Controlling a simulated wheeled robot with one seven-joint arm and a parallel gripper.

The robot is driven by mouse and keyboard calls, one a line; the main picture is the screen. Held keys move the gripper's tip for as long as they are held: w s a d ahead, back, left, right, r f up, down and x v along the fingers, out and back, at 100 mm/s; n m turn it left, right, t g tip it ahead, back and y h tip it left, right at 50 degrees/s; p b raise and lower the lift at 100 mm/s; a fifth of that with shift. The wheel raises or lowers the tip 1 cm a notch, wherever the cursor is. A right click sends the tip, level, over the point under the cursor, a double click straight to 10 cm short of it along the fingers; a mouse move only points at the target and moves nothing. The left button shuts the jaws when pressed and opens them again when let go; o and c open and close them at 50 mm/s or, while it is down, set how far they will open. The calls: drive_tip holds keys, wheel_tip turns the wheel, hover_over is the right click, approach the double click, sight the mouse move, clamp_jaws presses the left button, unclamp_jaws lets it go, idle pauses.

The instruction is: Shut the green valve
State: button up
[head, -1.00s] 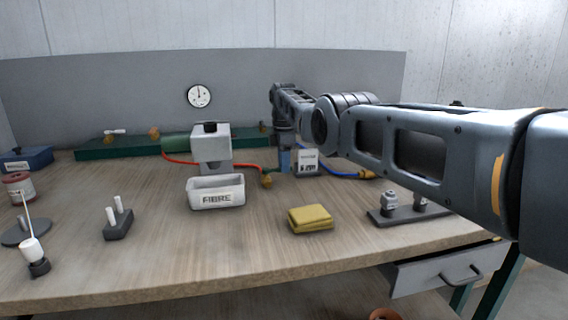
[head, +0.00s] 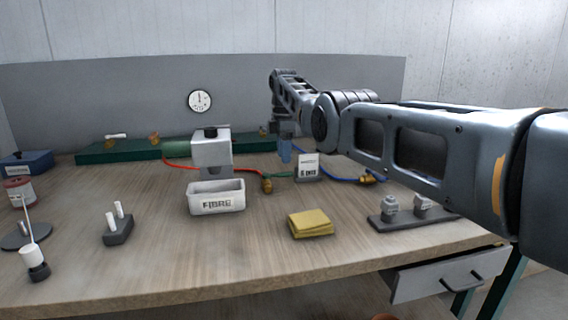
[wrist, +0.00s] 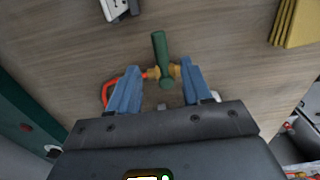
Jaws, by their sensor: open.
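The green valve shows in the wrist view as a green lever handle (wrist: 160,46) on a brass body, with a red hose at its left end. The handle lies crosswise to the line of the brass fittings. In the head view the valve's brass body (head: 267,186) sits on the bench behind the yellow block, with the green handle pointing right. My gripper (wrist: 161,74) is open and empty, with one blue finger on each side of the valve's brass body. In the head view my gripper (head: 286,157) points down; whether the fingers touch the valve is unclear.
A small labelled card stand (head: 307,168) is just right of the handle. The white FIBRE tray (head: 216,206) stands left, the yellow block (head: 311,224) in front. A blue hose (head: 340,180) with a brass fitting runs at right.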

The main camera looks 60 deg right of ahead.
drive_tip(key=shift+r, duration=1.25)
